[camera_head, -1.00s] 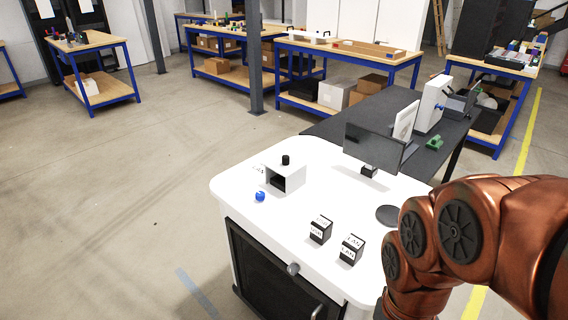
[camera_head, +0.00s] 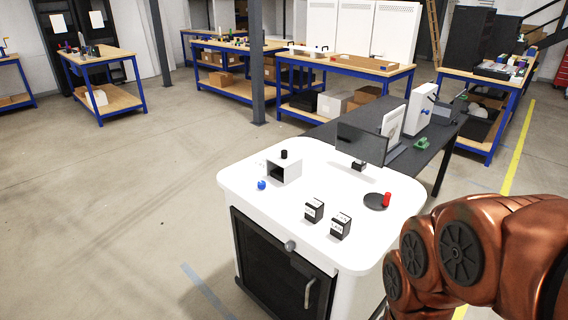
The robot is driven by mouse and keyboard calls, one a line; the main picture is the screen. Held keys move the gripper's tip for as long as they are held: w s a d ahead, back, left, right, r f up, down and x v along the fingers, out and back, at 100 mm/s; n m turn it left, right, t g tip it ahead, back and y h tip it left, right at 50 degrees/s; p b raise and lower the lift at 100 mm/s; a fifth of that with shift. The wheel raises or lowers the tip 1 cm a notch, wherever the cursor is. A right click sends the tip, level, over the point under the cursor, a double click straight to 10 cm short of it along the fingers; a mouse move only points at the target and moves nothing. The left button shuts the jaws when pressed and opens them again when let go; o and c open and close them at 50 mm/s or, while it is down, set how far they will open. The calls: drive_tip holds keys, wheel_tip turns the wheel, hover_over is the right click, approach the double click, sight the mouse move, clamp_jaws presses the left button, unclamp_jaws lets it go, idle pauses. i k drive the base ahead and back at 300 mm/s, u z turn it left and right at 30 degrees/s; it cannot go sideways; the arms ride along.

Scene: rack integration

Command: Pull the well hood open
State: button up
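A white box-like cover (camera_head: 284,169) with a black knob (camera_head: 284,154) on top sits on the white station top (camera_head: 258,205). Its near side has a dark opening. It may be the well hood, but no label confirms this. My arm shows at the lower right, in front of the station's right side. My gripper is outside the view, so its state and its distance from the cover are hidden.
A dark bench (camera_head: 436,143) stands behind. Open floor lies left.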

sight(292, 163)
drive_tip(key=u, duration=0.7)
drive_tip(key=i, duration=0.55)
drive_tip(key=u, duration=0.95)
drive_tip(key=i, duration=1.25)
drive_tip(key=z, duration=0.8)
drive_tip(key=i, duration=1.1)
drive_tip(key=z, duration=1.1)
